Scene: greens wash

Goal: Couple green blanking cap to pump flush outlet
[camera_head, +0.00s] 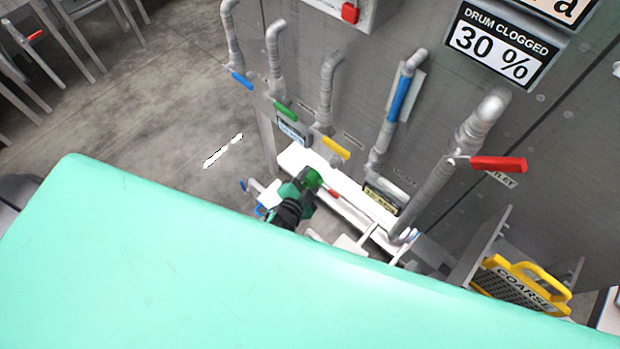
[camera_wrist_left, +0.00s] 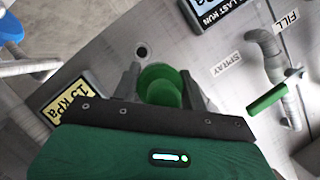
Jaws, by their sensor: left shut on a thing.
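My left gripper (camera_head: 311,182) is low in front of the grey machine, near a white ledge. In the left wrist view its two grey fingers (camera_wrist_left: 163,90) stand on either side of the green blanking cap (camera_wrist_left: 160,78), shut on it. The cap is round and its hollow, cup-like face shows. In the head view the cap (camera_head: 314,177) is a small green shape at the fingertips. A small dark round hole (camera_wrist_left: 141,52) in the grey panel shows just beyond the cap; I cannot tell whether it is the pump flush outlet. My right gripper is not in view.
Grey pipes carry blue (camera_head: 241,79), green (camera_head: 285,110), yellow (camera_head: 336,148) and red (camera_head: 498,164) levers. A white ledge (camera_head: 352,196) runs along the machine's foot. A yellow "COARSE" screen (camera_head: 518,288) stands right. Open concrete floor (camera_head: 150,120) lies left.

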